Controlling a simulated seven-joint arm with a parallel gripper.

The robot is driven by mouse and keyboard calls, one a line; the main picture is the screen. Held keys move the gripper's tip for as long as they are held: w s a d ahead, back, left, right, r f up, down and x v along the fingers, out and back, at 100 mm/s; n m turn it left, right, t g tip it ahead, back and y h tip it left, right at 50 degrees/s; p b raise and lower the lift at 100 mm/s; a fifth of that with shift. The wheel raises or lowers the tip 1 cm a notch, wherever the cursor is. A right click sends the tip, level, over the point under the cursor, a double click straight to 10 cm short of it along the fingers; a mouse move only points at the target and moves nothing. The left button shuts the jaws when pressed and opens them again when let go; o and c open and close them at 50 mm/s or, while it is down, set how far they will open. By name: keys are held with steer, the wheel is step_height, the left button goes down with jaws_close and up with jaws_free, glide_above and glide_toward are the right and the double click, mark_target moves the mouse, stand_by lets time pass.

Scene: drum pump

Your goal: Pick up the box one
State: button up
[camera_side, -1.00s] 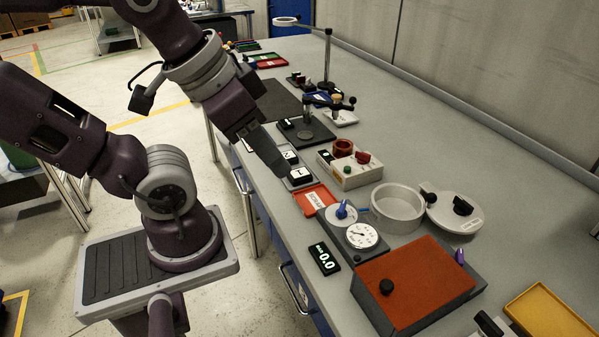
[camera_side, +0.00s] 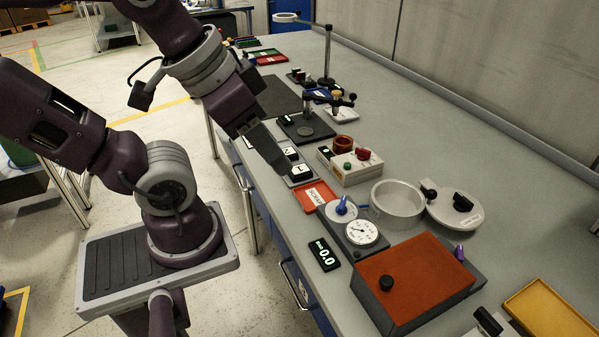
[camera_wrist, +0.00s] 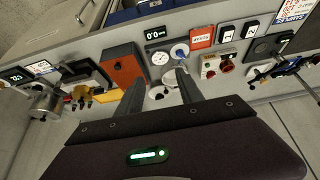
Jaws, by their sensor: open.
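Two small black boxes with white labelled tops stand side by side on a grey tray (camera_side: 304,181). The one nearer the red tray (camera_side: 301,170) seems to carry a 1; it also shows in the wrist view (camera_wrist: 227,34). The other box (camera_side: 291,154) seems to carry a 2 and shows in the wrist view (camera_wrist: 250,29). My gripper (camera_side: 279,164) is just left of the boxes in the side view, partly overlapping the tray. In the wrist view its two fingers (camera_wrist: 160,78) are apart with nothing held between them; the boxes lie up and right of them.
A red labelled tray (camera_side: 316,197), a gauge unit (camera_side: 361,234) and a grey box with red and green knobs (camera_side: 350,163) stand close by. A round pot (camera_side: 397,206) and a large orange-topped box (camera_side: 418,279) are nearer the camera. A tall stand (camera_side: 327,60) rises behind.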

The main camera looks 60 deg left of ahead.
steer(key=shift+o, duration=0.5)
steer(key=g, duration=0.5)
glide_above(298, 169)
steer(key=s, duration=0.1)
steer(key=f, duration=1.2)
steer(key=d+f, duration=0.1)
steer(key=f, duration=0.5)
steer(key=shift+f, duration=0.4)
steer(key=shift+g, duration=0.3)
steer(key=f, duration=0.5)
steer(key=w+a+f, duration=0.1)
steer(key=f, duration=0.1)
steer(key=shift+f, duration=0.4)
steer(key=c, duration=1.2)
